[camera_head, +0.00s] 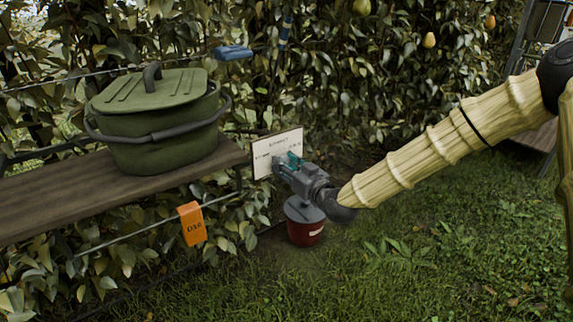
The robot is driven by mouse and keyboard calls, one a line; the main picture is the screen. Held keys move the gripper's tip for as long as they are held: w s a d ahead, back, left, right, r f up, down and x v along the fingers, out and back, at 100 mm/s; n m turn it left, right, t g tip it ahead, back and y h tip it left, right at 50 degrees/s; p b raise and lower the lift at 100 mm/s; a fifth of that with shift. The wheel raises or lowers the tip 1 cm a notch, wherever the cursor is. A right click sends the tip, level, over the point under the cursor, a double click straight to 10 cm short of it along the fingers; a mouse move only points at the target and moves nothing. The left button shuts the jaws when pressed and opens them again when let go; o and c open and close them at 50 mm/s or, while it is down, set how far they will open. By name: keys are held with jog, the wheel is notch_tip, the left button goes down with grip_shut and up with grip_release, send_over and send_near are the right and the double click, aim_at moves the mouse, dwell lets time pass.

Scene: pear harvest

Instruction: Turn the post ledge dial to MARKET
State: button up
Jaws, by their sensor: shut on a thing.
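The dial's white panel (277,143) stands by the right end of the wooden ledge, with small printing too small to read. My gripper (284,166) is right up against the lower part of this panel, reaching in from the right. A teal piece (295,159) shows at the gripper, and I cannot tell whether it belongs to the dial or to my gripper. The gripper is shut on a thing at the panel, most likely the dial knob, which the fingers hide. The dial's setting cannot be read.
A green lidded pot (160,138) stands on the wooden ledge (60,200) at left. An orange tag (192,224) hangs from a wire below. A red container with a grey top (305,233) is under my gripper. Pears (429,40) hang above. Open grass lies at right.

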jog(key=m+p, duration=0.4)
jog(key=m, duration=0.7)
dwell(0.3)
dwell(0.5)
jog(key=o, duration=1)
jog(key=shift+s, duration=0.1)
jog(key=v, duration=1.1)
jog(key=shift+s+d, duration=0.25)
jog(key=shift+s, duration=0.05)
